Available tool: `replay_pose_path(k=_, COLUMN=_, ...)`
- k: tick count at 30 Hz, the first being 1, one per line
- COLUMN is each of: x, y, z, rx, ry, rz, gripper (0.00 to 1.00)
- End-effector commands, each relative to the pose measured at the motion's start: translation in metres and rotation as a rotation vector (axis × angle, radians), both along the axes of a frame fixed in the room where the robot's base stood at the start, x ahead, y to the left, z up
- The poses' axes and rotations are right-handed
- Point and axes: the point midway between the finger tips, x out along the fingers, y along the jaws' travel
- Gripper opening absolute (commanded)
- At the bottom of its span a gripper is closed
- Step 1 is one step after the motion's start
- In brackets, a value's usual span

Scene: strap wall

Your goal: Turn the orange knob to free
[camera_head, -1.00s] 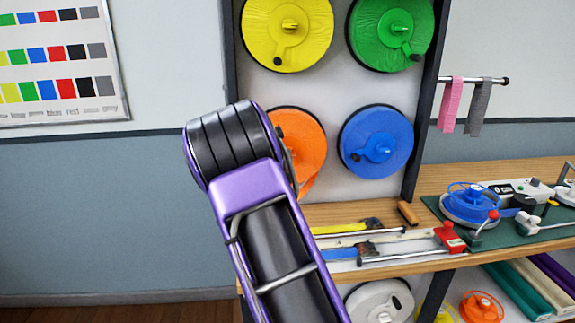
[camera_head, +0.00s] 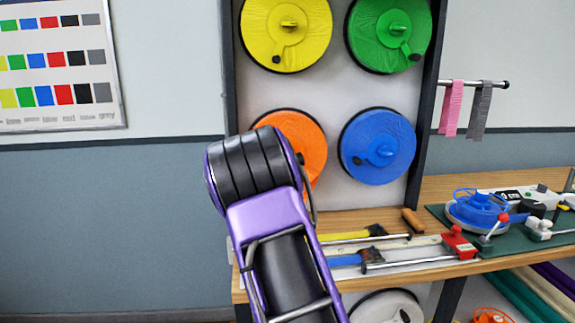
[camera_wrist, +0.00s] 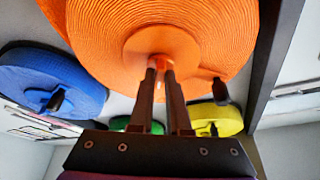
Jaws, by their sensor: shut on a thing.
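The orange strap roll (camera_head: 303,140) is mounted on the wall panel, at the lower left of the group, and my arm covers part of it in the head view. In the wrist view the orange roll (camera_wrist: 215,45) fills the upper middle. My gripper (camera_wrist: 160,66) reaches the centre of the roll, its fingers shut on the orange knob (camera_wrist: 160,83), of which a small part shows between them. A dark peg stands out from the roll to the right of the fingers. The head view does not show the fingers or the knob.
Yellow (camera_head: 300,45), green (camera_head: 375,50) and blue (camera_head: 360,165) rolls hang on the same panel, close around the orange one. A wooden bench (camera_head: 440,190) with strap tools stands below. Pink and grey straps (camera_head: 452,110) hang from a rod at right.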

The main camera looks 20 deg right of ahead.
Motion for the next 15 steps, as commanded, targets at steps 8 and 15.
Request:
replay_pose_path(k=8, x=-0.0008, y=-0.0025, z=-0.0017, rx=-0.242, ry=0.071, rz=0.000, gripper=0.00)
replay_pose_path(k=15, x=-0.0012, y=-0.0040, z=-0.0017, rx=-0.404, ry=0.117, rz=0.000, gripper=0.00)
